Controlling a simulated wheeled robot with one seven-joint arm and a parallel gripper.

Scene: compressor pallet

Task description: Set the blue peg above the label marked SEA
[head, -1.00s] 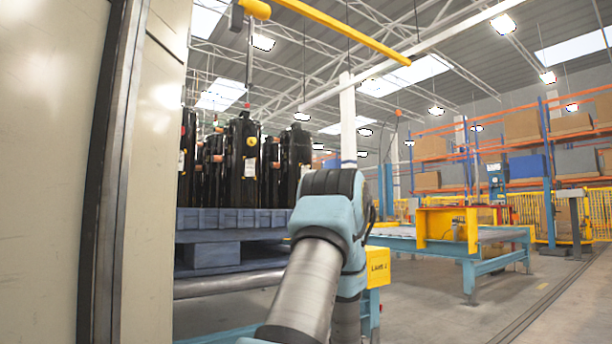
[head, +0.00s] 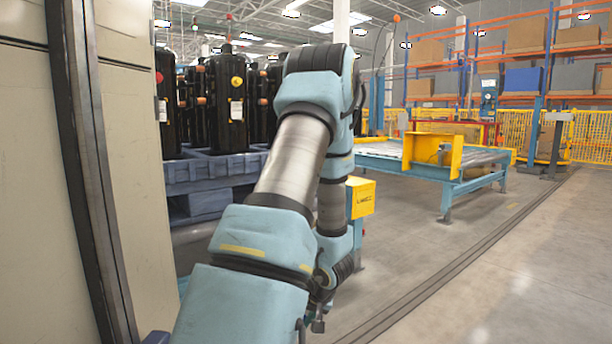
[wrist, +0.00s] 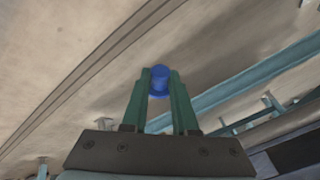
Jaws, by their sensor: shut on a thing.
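The blue peg (wrist: 160,82) is between the two green fingers of my gripper (wrist: 160,90) in the wrist view, near their tips. My gripper is shut on it and holds it above the concrete floor. In the head view my arm crosses the middle of the picture, and a small part at its low end shows near the bottom; the peg cannot be made out there. No label reading SEA can be made out in either view.
Black compressors (head: 226,105) stand on a blue-grey pallet (head: 215,172) behind my arm. A yellow box (head: 361,197) is close right of my arm. A blue conveyor (head: 447,186) stands beyond. A beige panel (head: 30,190) borders the left. Floor at right is clear.

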